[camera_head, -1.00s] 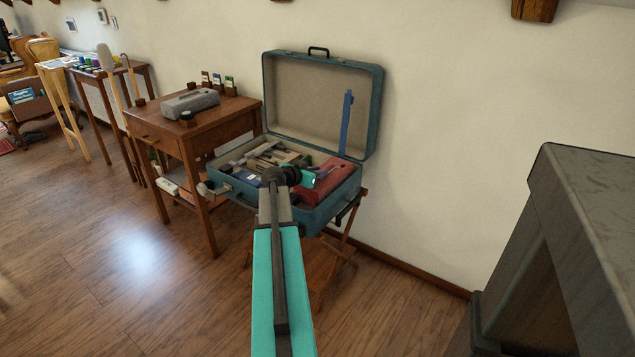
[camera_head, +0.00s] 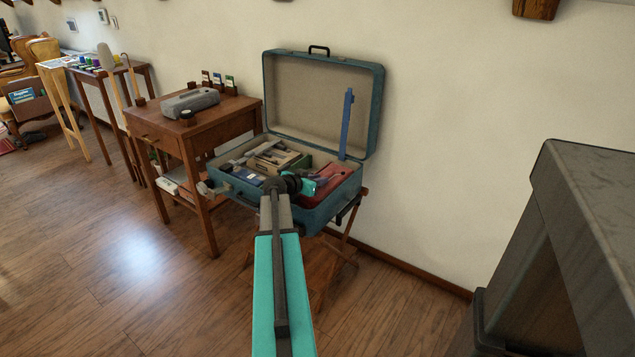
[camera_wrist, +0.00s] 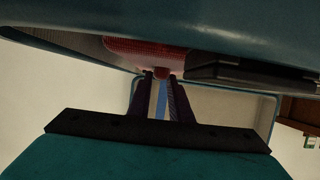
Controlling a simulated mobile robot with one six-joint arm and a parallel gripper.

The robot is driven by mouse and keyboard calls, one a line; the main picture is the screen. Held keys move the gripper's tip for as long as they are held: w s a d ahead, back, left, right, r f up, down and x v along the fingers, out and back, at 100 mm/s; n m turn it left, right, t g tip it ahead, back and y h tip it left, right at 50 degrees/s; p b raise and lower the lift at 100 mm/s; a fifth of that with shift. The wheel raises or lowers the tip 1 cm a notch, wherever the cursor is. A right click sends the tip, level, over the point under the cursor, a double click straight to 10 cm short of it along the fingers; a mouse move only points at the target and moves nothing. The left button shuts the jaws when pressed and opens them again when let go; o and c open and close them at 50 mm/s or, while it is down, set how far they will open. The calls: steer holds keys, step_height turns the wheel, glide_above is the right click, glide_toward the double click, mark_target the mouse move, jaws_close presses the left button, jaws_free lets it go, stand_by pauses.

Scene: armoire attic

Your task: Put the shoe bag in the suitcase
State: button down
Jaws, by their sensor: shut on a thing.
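The red shoe bag (camera_head: 340,180) lies in the right part of the open blue suitcase (camera_head: 335,208), partly hidden by my wrist in the head view. My gripper (camera_head: 318,181) is at the bag's near left side, above the suitcase's front part. In the wrist view the bag (camera_wrist: 140,52) shows as red dotted cloth with a small knob. The two fingers of my gripper (camera_wrist: 162,80) are shut at that knob. Whether the bag's underside rests on the suitcase floor is hidden.
The suitcase stands on a wooden folding rack (camera_head: 340,250), its lid (camera_head: 322,100) upright against the wall. Boxed items (camera_head: 275,158) fill its left part, and a blue strip (camera_head: 346,125) stands at the back. A wooden side table (camera_head: 150,125) is left; a dark grey piece of furniture (camera_head: 590,200) is right.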

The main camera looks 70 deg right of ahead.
steer(key=shift+f+b, duration=0.35)
steer(key=shift+b, duration=0.3)
steer(key=c, duration=1.6)
jaws_free()
steer(key=shift+r, duration=0.1)
steer(key=shift+r+p, duration=0.65)
steer(key=shift+p, duration=0.55)
steer(key=v, duration=1.2)
steer(key=shift+s, duration=0.1)
